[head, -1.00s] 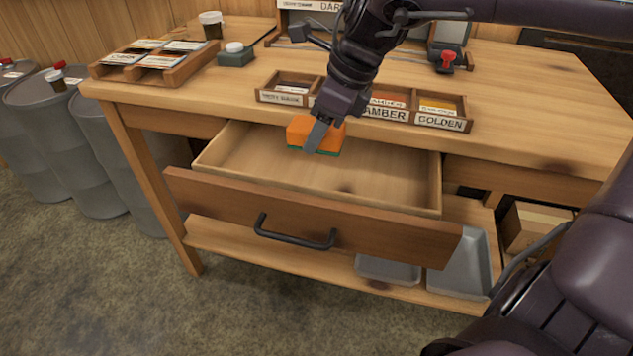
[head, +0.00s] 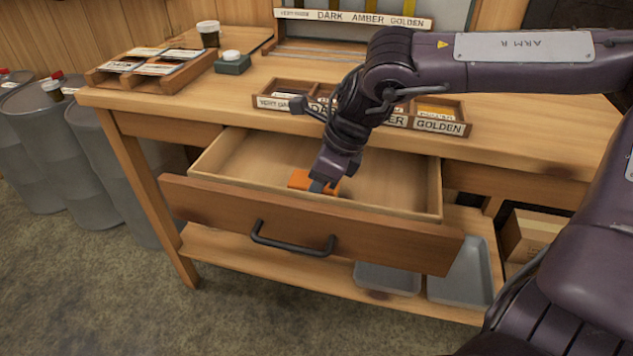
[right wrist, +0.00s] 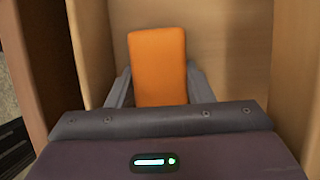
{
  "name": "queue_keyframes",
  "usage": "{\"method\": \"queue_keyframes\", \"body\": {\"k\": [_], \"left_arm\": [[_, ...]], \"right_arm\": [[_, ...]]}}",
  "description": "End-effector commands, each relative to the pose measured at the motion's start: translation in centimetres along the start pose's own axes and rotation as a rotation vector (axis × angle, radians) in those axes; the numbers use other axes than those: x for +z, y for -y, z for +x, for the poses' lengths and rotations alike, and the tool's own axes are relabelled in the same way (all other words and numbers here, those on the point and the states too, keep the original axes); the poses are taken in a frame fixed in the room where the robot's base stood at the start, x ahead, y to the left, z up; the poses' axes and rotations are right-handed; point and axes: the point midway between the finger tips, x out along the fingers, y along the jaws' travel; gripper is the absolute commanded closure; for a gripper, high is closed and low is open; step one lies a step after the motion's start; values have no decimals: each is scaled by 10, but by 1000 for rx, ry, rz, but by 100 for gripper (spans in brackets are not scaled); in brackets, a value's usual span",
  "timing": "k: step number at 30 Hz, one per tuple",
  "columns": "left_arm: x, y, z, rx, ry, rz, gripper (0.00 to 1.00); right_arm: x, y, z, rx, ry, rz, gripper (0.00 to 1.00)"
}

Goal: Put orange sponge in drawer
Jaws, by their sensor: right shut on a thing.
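The orange sponge (head: 300,180) is inside the open drawer (head: 225,160), low behind its front panel. It also shows in the right wrist view (right wrist: 157,66), upright between two grey fingers. My right gripper (head: 317,186) points down into the drawer and is shut on the sponge. The sponge's lower part is hidden by the drawer front, so I cannot tell whether it touches the drawer floor. My left gripper is not in view.
The drawer front (head: 310,222) has a black handle (head: 292,240). Above it on the table (head: 560,130) stands a divided label tray (head: 437,118). A wooden card rack (head: 150,70) and small jars are at the back left. Grey barrels (head: 25,140) stand left.

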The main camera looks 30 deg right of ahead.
Motion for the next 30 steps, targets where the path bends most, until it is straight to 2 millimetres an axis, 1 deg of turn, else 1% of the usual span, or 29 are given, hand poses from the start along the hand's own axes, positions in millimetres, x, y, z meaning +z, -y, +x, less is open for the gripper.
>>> {"method": "queue_keyframes", "body": {"k": [4,5,9,17,20,23,26,30], "left_arm": [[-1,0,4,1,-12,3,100],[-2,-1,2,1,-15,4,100],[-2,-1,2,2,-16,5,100],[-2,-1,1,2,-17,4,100],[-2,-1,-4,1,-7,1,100],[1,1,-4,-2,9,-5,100],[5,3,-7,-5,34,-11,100],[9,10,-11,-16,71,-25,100]], "right_arm": [[-2,0,4,-1,0,0,76],[-1,0,3,0,0,0,49],[-1,0,2,0,0,0,31],[-1,0,2,0,0,0,31],[1,0,-3,0,0,0,31],[2,1,-14,-3,3,-1,31],[2,1,-32,-4,5,-1,31],[2,0,-62,-4,5,-1,31]]}}
